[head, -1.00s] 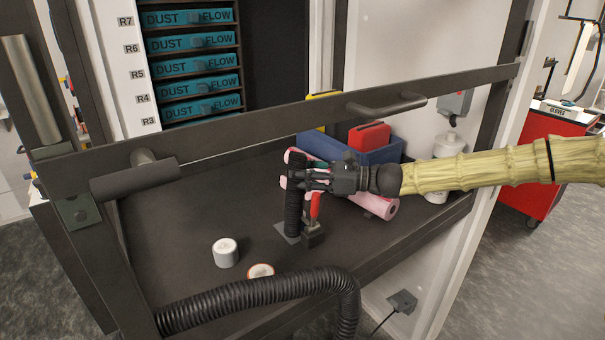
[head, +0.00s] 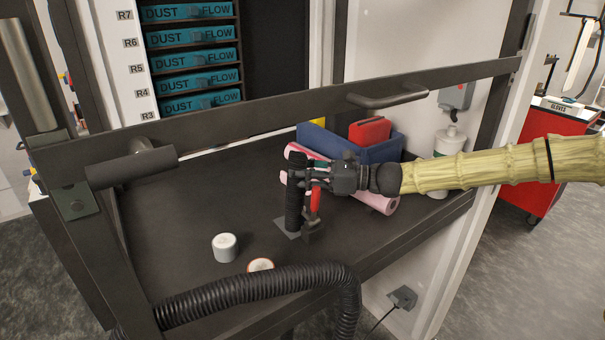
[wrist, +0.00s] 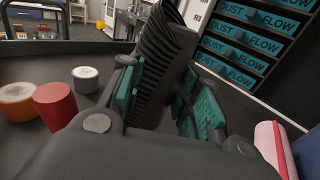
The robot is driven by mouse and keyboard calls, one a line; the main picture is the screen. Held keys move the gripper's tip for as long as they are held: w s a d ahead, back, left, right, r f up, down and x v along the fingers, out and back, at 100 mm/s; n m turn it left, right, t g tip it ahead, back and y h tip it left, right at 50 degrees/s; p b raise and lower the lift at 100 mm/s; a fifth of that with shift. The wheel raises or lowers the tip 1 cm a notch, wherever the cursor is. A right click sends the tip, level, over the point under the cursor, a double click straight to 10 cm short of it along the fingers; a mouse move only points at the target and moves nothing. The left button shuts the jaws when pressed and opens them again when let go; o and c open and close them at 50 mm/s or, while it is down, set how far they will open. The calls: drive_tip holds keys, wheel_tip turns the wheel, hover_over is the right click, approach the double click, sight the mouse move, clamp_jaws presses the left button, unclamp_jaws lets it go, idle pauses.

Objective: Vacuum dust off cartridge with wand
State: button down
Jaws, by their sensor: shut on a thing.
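The wand is a black ribbed upright piece (head: 294,195) on the bench, above a small grey plate. In the wrist view its ribbed body (wrist: 168,45) stands between the teal-padded fingers. My gripper (head: 305,178) is shut on it, reaching in from the right. Teal cartridges (head: 190,60) labelled DUST FLOW sit in a rack at the back left, beside labels R3 to R7; they also show in the wrist view (wrist: 245,45). I cannot make out dust on them. The wand's lower end is partly hidden by a dark block with a red part.
A dark frame bar (head: 270,112) with handles crosses the front of the bench. A thick black hose (head: 260,292) lies along the front edge. The left bench surface is clear.

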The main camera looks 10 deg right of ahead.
drive_tip(key=shift+a, duration=0.1)
idle(0.3)
drive_tip(key=shift+a+b, duration=0.5)
drive_tip(key=shift+a, duration=0.2)
idle(0.6)
drive_tip(key=shift+r+p, duration=3.2)
drive_tip(key=shift+r, duration=1.8)
